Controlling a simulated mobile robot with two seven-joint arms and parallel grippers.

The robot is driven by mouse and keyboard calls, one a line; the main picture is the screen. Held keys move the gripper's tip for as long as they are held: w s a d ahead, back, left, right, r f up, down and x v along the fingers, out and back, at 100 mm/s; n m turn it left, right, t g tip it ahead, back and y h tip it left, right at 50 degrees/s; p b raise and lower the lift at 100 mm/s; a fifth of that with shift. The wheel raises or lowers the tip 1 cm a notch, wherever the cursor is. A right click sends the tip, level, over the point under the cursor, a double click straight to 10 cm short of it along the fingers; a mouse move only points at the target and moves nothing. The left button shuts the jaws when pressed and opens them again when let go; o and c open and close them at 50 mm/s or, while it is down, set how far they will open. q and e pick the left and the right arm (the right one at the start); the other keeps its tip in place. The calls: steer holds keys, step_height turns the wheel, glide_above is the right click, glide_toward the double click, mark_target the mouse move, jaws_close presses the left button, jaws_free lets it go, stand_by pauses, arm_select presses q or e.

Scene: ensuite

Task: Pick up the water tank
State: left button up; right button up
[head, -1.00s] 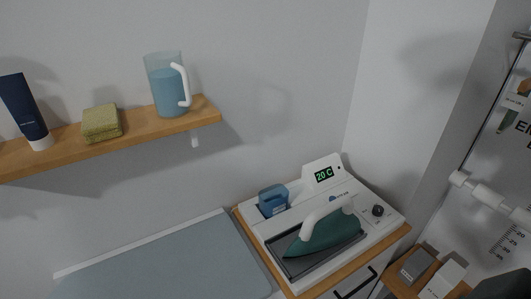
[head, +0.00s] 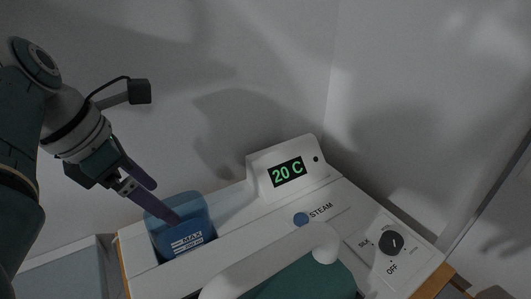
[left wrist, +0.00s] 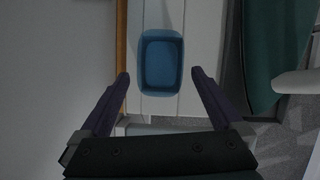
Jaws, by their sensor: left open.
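The water tank (head: 192,232) is a translucent blue open-topped container with a white MAX mark. It sits in the left end of the white ironing station (head: 240,232). In the left wrist view the tank (left wrist: 161,62) shows from above as a rounded rectangle between and beyond the fingers. My left gripper (head: 167,204) is open and comes down over the tank from the upper left. One finger overlaps the tank's opening in the head view; I cannot tell whether it touches. My left gripper (left wrist: 161,76) holds nothing. My right gripper is out of view.
The iron's white handle (head: 265,262) and green body (head: 310,280) lie right of the tank. A dial (head: 391,243) is at the right. A grey-blue board (head: 62,275) lies left; a wall stands behind.

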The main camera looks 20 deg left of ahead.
mark_target(181, 228)
arm_select(q)
steer(key=x, duration=0.2)
steer(key=b+x, duration=0.1)
steer(key=x, duration=0.4)
steer(key=shift+s+f+b, duration=0.2)
steer(key=shift+f+b, duration=0.2)
steer(key=shift+f, duration=0.15)
steer(key=shift+c, duration=0.4)
steer(key=c, duration=1.2)
steer(key=shift+c, duration=0.2)
steer(key=shift+r, duration=0.2)
